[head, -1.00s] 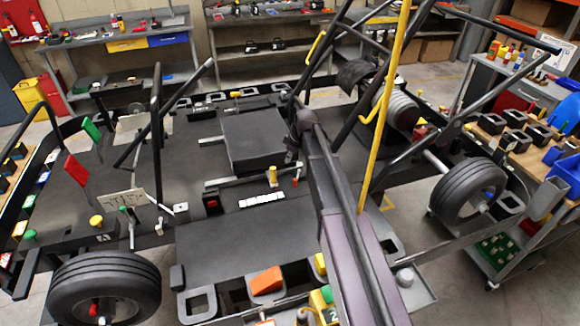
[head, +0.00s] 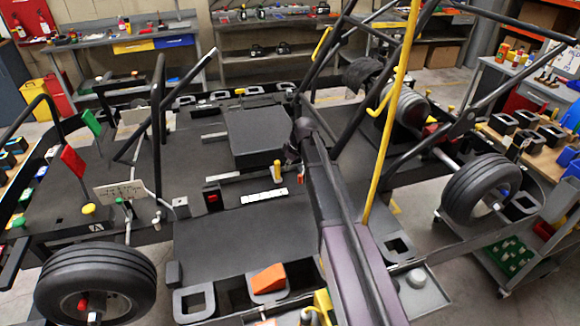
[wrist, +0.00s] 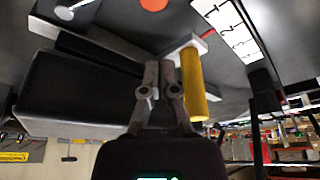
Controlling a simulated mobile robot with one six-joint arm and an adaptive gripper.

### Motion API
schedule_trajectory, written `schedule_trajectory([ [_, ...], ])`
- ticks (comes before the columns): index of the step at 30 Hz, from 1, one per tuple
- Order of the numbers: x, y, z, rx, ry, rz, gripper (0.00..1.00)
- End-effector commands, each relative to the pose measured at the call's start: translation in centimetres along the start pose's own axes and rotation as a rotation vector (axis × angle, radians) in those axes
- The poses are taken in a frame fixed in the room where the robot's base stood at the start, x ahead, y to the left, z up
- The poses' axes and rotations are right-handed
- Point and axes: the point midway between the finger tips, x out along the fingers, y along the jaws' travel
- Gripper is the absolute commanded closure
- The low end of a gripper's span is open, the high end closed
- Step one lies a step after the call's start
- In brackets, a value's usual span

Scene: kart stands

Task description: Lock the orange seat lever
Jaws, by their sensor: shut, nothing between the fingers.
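The orange seat lever is a short upright yellow-orange handle (head: 277,170) near a light rail in front of the black seat block (head: 257,138). In the wrist view the lever (wrist: 193,85) is large and close, just right of my fingers, with its base on a light bracket. My gripper (wrist: 158,68) is shut and empty, its fingertips side by side. The lever is beside the fingers, not between them; I cannot tell whether they touch. In the head view my gripper (head: 291,153) is small and dark, close to the lever.
A white numbered strip (head: 264,198) lies by the lever; it also shows in the wrist view (wrist: 228,28). A small red button block (head: 212,198) is left of it. A yellow bar (head: 385,135) and black frame tubes rise on the right. Open floor panel lies in front.

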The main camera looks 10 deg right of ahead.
Motion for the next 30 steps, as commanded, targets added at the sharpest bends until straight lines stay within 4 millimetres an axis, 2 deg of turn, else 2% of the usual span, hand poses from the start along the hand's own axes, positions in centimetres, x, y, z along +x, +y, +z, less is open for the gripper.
schedule_trajectory([
  [1, 0.8, 0.0, 0.1, 0.000, 0.000, 0.000, 1.00],
  [9, 3.0, 0.0, 0.1, -0.001, 0.000, 0.000, 1.00],
  [12, 1.9, -0.1, 1.6, 0.003, 0.000, 0.001, 1.00],
  [18, 1.4, -0.1, 3.2, 0.001, -0.001, 0.000, 1.00],
  [30, 1.2, 0.0, 3.8, 0.000, 0.000, 0.000, 1.00],
])
